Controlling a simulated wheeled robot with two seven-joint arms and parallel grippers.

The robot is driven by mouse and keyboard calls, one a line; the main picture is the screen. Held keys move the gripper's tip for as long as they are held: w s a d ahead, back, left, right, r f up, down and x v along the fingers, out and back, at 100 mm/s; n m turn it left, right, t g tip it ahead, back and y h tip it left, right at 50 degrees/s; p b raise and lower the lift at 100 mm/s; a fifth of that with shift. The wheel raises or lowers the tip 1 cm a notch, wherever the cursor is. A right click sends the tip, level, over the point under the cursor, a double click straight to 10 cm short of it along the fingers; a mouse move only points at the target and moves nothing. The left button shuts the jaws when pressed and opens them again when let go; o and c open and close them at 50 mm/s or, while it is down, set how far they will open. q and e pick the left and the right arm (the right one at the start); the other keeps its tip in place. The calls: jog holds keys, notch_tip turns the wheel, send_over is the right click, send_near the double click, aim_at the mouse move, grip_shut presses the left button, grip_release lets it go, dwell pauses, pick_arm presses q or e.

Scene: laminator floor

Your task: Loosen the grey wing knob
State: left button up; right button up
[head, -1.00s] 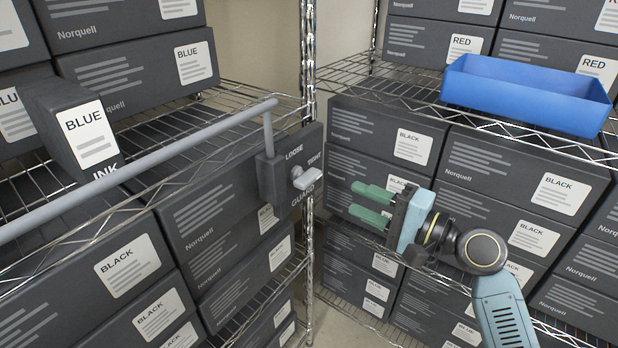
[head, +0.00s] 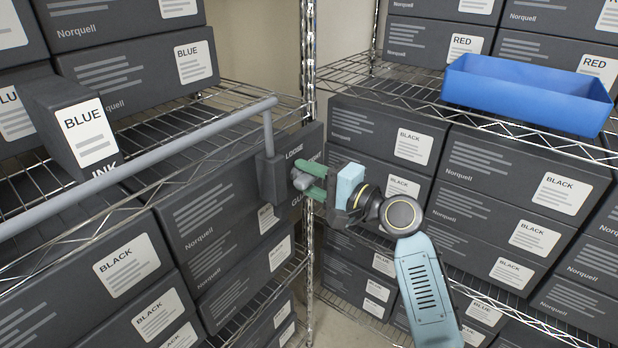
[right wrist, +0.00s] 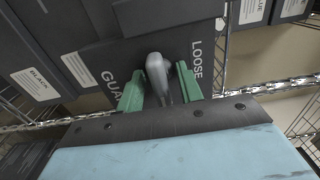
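The grey wing knob (head: 302,181) sits on a dark panel beside a dark block at the end of a grey guard bar (head: 150,155). In the right wrist view the knob (right wrist: 157,72) stands between the green fingers, with a visible gap on its left and a narrower one on its right. My right gripper (head: 309,178) is open around the knob, one finger above and one below it in the head view. LOOSE shows on the panel (right wrist: 195,60); TIGHT is mostly hidden behind the gripper. My left gripper is not in view.
Wire shelves with dark cartons stand left and right. A blue tray (head: 525,95) sits on the right shelf. A BLUE ink carton (head: 72,122) stands behind the guard bar. A metal shelf post (head: 308,60) rises close behind the knob.

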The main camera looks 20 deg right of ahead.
jog(key=c, duration=0.6)
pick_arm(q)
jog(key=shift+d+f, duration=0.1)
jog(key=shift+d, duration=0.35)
pick_arm(e)
jog(key=shift+c, duration=0.3)
